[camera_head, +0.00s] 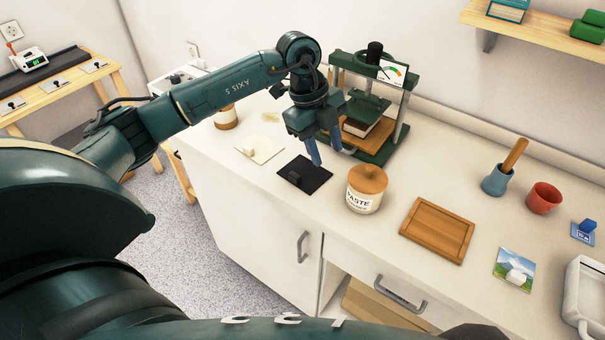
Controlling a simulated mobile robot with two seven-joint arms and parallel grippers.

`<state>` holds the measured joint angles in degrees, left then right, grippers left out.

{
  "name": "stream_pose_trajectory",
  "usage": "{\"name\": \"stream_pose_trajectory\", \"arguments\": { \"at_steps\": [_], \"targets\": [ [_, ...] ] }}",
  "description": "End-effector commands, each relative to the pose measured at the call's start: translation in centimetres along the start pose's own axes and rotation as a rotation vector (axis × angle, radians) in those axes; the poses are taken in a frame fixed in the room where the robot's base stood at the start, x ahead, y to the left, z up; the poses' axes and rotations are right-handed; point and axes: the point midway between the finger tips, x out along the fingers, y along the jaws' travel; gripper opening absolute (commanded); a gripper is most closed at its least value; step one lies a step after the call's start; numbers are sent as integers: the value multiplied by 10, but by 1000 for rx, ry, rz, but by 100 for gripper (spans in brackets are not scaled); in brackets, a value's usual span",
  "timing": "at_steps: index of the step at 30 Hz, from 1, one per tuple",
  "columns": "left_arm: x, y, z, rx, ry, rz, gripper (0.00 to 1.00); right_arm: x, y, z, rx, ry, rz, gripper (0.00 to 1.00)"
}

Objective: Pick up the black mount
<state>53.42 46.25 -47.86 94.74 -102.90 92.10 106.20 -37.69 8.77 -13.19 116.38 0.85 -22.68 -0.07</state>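The black mount (318,178) is a flat dark square with a small dark block on it, lying on the white counter (395,185) in the middle of the head view. My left gripper (334,158) points down at the counter, just behind and to the right of the mount. Its two fingers are apart with nothing seen between them. One fingertip shows close to the mount's far right edge; I cannot tell its height above the counter. My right gripper is not in view.
A paste jar (366,188) stands close to the mount's right. A cream mount (262,149) lies to its left. A green press (375,152) stands behind my gripper. A wooden frame (437,230), a blue cup (496,181) and a red pot (544,198) are farther right.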

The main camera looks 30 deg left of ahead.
Motion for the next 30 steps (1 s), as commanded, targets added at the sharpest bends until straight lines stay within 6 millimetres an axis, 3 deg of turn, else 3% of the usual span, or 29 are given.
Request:
{"name": "stream_pose_trajectory", "arguments": {
  "at_steps": [1,3,8,18,26,30],
  "targets": [
    [-13,6,23,-62,-87,41,40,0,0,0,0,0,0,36],
    [-25,14,44,-132,-173,88,40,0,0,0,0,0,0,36],
    [-32,25,66,-208,-259,136,40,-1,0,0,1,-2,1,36],
    [25,35,80,-209,-259,139,40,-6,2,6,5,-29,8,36],
    [44,37,84,-207,-258,137,40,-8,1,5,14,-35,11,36],
    [64,40,87,-207,-257,138,40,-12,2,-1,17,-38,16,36]
  ]
}}
